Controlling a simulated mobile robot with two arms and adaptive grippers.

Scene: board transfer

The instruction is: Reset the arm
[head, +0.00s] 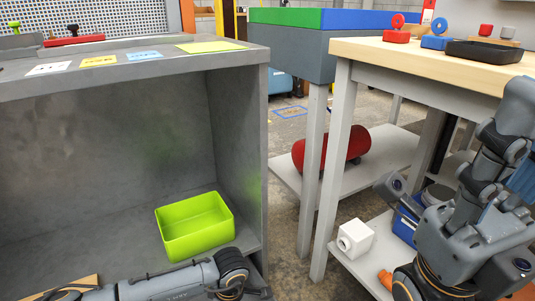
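My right arm (470,235) stands at the right edge, beside the wooden-topped table. It is folded, with its large grey joints low in front of the table's lower shelf. A dark part that looks like my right gripper (402,200) points up and left next to a blue bin; its fingers are too unclear to read as open or shut. My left arm (170,284) lies across the bottom left, in front of the grey cabinet, and bends at a dark joint. My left gripper is out of the picture. I see nothing held.
A green bin (195,229) sits inside the open grey cabinet (150,120). A white block (355,238), a blue bin (404,228) and a red cylinder (346,147) are on low shelves. A black tray (484,52) lies on the wooden tabletop (415,62). Floor shows between the furniture.

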